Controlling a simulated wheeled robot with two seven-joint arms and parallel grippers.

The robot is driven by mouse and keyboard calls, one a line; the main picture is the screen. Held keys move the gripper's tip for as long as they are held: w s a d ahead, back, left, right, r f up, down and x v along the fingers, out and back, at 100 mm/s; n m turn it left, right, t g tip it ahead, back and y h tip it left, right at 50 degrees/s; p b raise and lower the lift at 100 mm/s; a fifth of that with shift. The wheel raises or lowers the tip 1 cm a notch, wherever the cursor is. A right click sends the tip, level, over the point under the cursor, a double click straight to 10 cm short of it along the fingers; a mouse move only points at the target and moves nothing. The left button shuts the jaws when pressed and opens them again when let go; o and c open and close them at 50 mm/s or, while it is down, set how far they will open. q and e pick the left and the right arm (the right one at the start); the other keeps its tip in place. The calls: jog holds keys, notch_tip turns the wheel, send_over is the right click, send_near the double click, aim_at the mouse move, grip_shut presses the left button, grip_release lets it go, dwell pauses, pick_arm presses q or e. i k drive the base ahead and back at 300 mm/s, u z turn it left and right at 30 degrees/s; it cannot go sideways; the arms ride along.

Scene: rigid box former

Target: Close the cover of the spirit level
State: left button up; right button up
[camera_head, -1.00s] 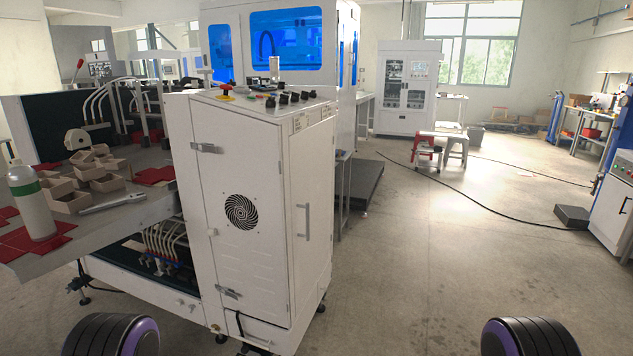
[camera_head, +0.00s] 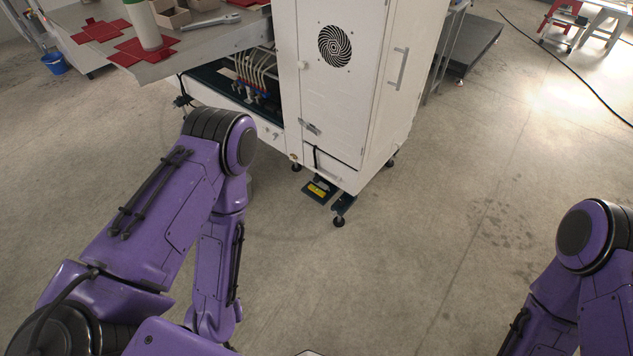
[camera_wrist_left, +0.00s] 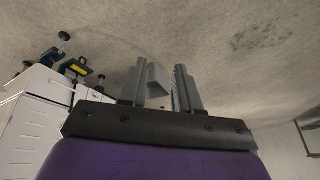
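A small dark fixture with a yellow face (camera_head: 318,189) sits low by the floor at the foot of the white machine cabinet; I take it for the spirit level. It also shows upside down at the upper left of the left wrist view (camera_wrist_left: 75,68). It is too small to tell how its cover stands. In the head view only my arm links show, with neither gripper visible.
The white cabinet (camera_head: 340,100) stands on black levelling feet (camera_head: 340,221). A grey worktable (camera_head: 195,42) with a bottle (camera_head: 143,25) and red pieces overhangs at the left. The concrete floor in front and to the right is clear. A black cable (camera_head: 560,62) lies at the far right.

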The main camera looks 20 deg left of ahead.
aim_at(315, 180)
jog(key=k, duration=0.65)
jog(key=u, duration=0.7)
jog(key=i, duration=1.15)
jog(key=z, duration=0.75)
jog(key=i, duration=0.4)
jog(key=z, duration=0.45)
